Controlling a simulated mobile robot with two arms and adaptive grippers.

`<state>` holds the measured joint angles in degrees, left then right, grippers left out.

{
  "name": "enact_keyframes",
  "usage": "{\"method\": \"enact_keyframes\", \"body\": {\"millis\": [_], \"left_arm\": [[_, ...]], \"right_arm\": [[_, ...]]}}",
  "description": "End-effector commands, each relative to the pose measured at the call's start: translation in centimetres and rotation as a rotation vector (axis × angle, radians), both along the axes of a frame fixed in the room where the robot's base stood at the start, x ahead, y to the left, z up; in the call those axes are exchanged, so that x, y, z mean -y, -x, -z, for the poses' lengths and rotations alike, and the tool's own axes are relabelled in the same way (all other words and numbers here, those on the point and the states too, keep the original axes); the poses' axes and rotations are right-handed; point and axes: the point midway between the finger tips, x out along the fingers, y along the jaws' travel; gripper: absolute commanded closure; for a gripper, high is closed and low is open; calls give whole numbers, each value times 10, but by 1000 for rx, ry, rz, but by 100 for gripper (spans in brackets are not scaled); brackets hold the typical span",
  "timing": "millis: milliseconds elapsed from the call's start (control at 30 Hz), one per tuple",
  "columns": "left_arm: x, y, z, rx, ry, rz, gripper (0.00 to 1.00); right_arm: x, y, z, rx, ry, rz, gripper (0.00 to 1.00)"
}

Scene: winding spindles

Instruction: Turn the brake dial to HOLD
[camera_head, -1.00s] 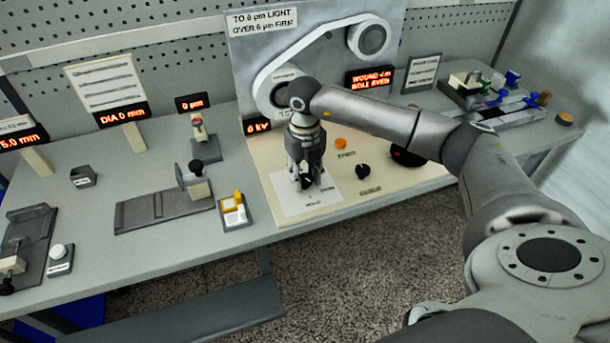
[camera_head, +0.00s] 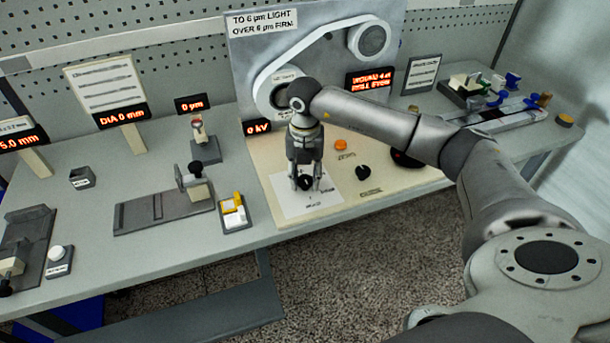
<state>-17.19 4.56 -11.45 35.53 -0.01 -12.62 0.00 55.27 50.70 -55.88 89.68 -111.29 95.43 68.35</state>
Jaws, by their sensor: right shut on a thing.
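The brake dial (camera_head: 305,183) is a small black knob on a white label plate (camera_head: 287,203) at the front of the cream winding panel. My right gripper (camera_head: 305,184) points down over it, with its fingers shut on the dial from both sides. The small lettering on the plate around the dial is too blurred to read, so I cannot tell which mark the dial points at. My left gripper is not in view.
A second black knob (camera_head: 362,172) and an orange button (camera_head: 341,145) sit right of the gripper on the cream panel (camera_head: 400,185). A yellow-and-white block (camera_head: 235,212) stands to the left. The winder's grey upright plate (camera_head: 330,60) rises behind.

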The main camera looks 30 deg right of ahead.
Motion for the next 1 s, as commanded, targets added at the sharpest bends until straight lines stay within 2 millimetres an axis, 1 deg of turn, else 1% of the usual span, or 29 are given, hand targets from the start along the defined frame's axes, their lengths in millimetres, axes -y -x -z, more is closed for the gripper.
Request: {"method": "enact_keyframes", "body": {"millis": [267,300,467,800,867,967,1000], "left_arm": [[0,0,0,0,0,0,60],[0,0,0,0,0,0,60],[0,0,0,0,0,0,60],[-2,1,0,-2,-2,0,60],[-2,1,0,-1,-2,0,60],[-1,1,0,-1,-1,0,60],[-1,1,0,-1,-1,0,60]], "right_arm": [[1,-1,-1,4,0,3,90],[1,-1,-1,4,0,3,65],[0,-1,-1,3,0,2,44],[0,-1,-2,1,0,1,43],[0,-1,-6,2,-1,1,43],[0,-1,-19,5,-1,1,43],[0,-1,-26,5,0,0,43]]}}
